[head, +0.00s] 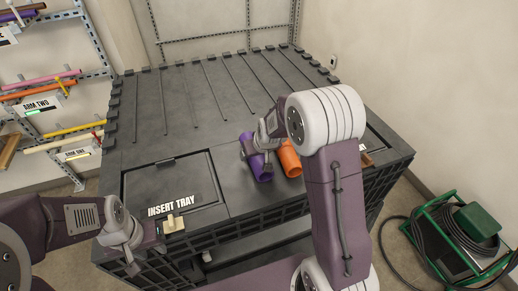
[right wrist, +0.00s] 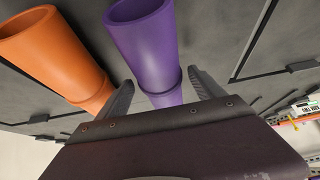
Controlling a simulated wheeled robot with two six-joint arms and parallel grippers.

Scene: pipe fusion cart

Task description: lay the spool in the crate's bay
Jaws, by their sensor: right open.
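A purple pipe piece (head: 258,166), perhaps the spool, lies on the dark ribbed crate top (head: 190,95). An orange pipe piece (head: 289,160) lies just right of it. My right gripper (head: 262,138) is at the purple piece. In the right wrist view, my right gripper (right wrist: 163,88) is open, with its fingers on either side of the purple pipe (right wrist: 148,45); contact is not clear. The orange pipe (right wrist: 55,50) is outside the fingers. My left gripper (head: 158,238) is at the crate's front edge, beside a small tan block (head: 173,223); its jaw state is unclear.
A panel labelled INSERT TRAY (head: 170,188) is at the crate's front left. Racks with coloured rods (head: 45,80) stand at the left. A green-framed machine with cable (head: 465,235) is on the floor at right. The crate's rear top is clear.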

